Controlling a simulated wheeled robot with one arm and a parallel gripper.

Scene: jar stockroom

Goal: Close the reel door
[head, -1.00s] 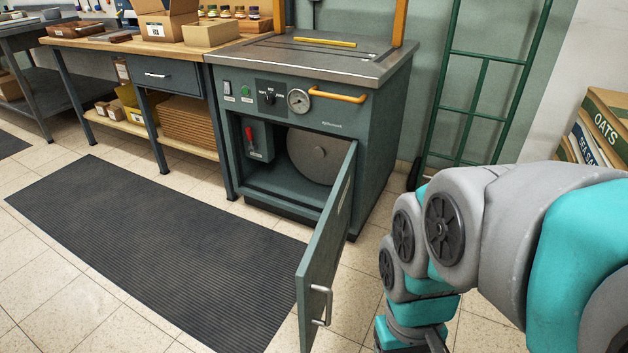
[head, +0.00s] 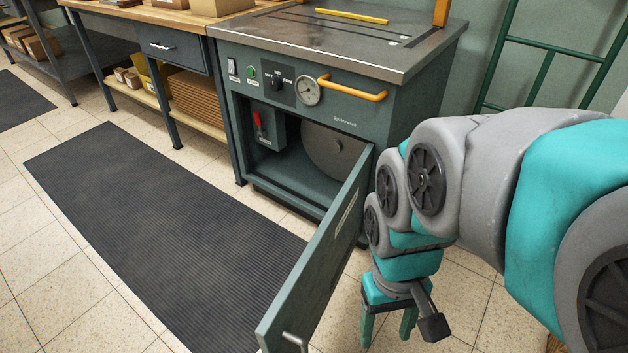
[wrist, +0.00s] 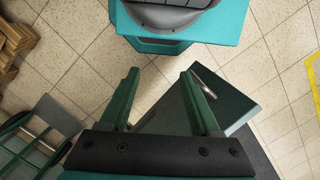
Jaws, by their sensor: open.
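The reel door (head: 322,250) is a grey-green panel hinged at the right side of the machine's lower opening. It stands wide open, swung out toward me. Its silver handle (head: 295,342) is partly cut off at the bottom edge of the head view. The round grey reel (head: 335,152) shows inside the opening. My gripper (head: 388,328) hangs fingers down, to the right of the door in the head view, with nothing between its fingers. In the wrist view my gripper (wrist: 160,92) is open, and the door (wrist: 240,108) appears beyond the right finger; contact cannot be told.
The machine (head: 400,125) has a yellow front handle (head: 352,90) and a red lever (head: 258,125). A black ribbed mat (head: 160,230) lies on the floor left of the door. A green hand truck (head: 545,75) leans at the wall behind my arm. A workbench (head: 130,15) stands at left.

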